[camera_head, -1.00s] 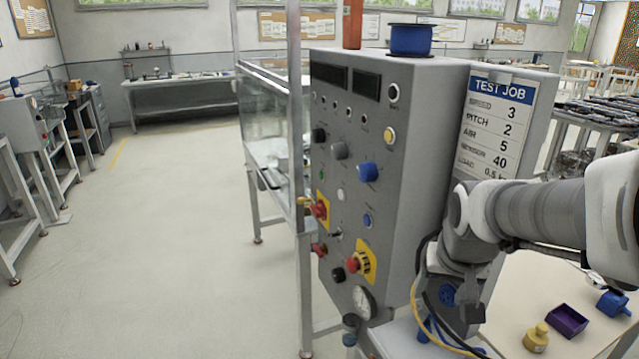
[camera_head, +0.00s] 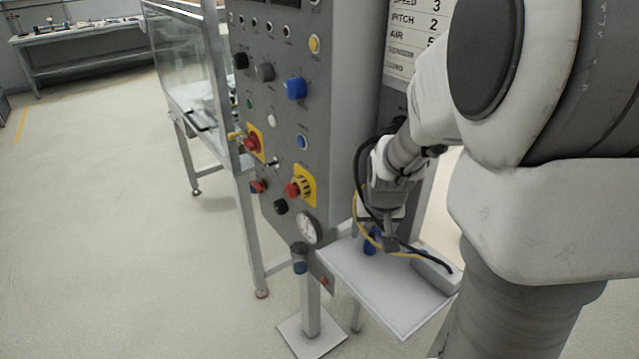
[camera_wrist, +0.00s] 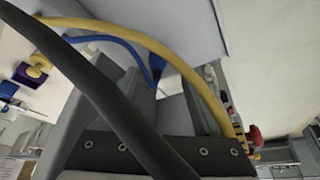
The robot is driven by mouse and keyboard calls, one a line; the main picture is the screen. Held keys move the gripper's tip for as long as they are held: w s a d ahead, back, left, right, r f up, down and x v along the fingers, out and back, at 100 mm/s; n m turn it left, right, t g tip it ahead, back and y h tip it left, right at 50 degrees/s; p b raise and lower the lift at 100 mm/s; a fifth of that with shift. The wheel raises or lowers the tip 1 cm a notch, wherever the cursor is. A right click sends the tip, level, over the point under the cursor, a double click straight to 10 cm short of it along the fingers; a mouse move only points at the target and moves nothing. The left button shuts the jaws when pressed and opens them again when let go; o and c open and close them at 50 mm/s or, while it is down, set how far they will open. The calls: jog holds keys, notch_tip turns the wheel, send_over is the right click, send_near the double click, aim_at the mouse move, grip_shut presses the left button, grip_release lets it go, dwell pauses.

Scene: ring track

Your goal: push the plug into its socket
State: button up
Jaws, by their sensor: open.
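No socket can be clearly made out.
A black cable (camera_wrist: 88,82) and a yellow cable (camera_wrist: 175,57) cross close to my gripper. The panel (camera_head: 345,120) with knobs and red buttons (camera_head: 292,190) stands left of my arm. A glass-sided bench (camera_head: 185,70) is behind it. Open floor (camera_head: 90,220) lies left.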

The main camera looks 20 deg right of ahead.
aim_at(372, 238)
jog(key=shift+b+x, duration=0.75)
jog(key=shift+x, duration=2)
jog(key=shift+d, duration=0.15)
jog(key=shift+s, duration=0.1)
grip_shut()
